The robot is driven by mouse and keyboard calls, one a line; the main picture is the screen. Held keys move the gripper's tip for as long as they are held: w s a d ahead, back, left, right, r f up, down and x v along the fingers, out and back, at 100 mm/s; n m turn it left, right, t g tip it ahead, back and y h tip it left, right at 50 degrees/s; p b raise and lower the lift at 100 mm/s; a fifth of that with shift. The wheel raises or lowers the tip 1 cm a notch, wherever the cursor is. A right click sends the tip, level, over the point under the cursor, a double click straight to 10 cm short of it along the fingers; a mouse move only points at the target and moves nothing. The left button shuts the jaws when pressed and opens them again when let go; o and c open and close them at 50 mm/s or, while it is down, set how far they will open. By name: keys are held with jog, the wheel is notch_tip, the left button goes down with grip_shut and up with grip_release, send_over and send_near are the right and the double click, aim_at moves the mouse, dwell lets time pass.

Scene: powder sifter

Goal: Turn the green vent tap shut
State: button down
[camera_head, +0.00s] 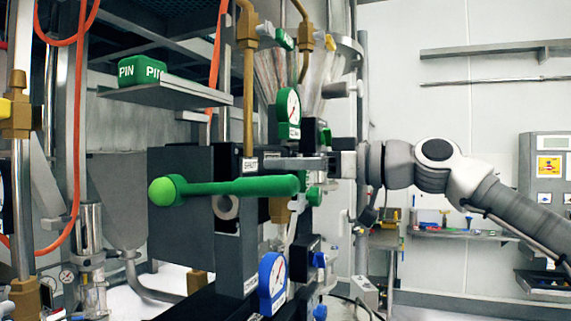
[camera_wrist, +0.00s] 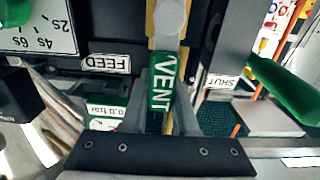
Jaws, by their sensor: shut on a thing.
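The green vent tap (camera_wrist: 161,82) carries a white VENT label and shows at the centre of the wrist view. It stands between the two grey fingers of my gripper (camera_wrist: 164,90), which is shut on it. A brass-coloured fitting with a grey round part (camera_wrist: 169,20) is at the tap's far end. In the head view my gripper (camera_head: 298,163) reaches in from the right to the dark valve block, just above the long green lever. I cannot make out the vent tap there; the jaws and nearby parts seem to hide it. A SHUT label (camera_wrist: 221,82) is right of the tap.
A long green ball-ended lever (camera_head: 230,187) sticks out left, close below my gripper; it also shows in the wrist view (camera_wrist: 283,88). A green gauge (camera_head: 289,108) is above and a blue gauge (camera_head: 272,280) below. A FEED label (camera_wrist: 106,63) is left of the tap.

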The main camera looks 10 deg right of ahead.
jog(key=m, duration=0.1)
jog(key=w+d+m, duration=0.1)
jog(key=m, duration=0.1)
jog(key=shift+w+f, duration=0.1)
jog(key=shift+w, duration=0.15)
jog(key=shift+w+d+f+m, duration=0.2)
jog(key=shift+w+d+m, duration=0.1)
jog(key=shift+m, duration=0.45)
jog(key=shift+w+d+f+m, duration=0.2)
jog(key=shift+w+m, duration=0.1)
jog(key=shift+m, duration=0.45)
jog(key=c, duration=0.7)
grip_release()
jog(key=shift+d, duration=0.15)
jog(key=b+v, duration=0.2)
jog(key=v, duration=1.5)
jog(key=shift+s+r, duration=0.1)
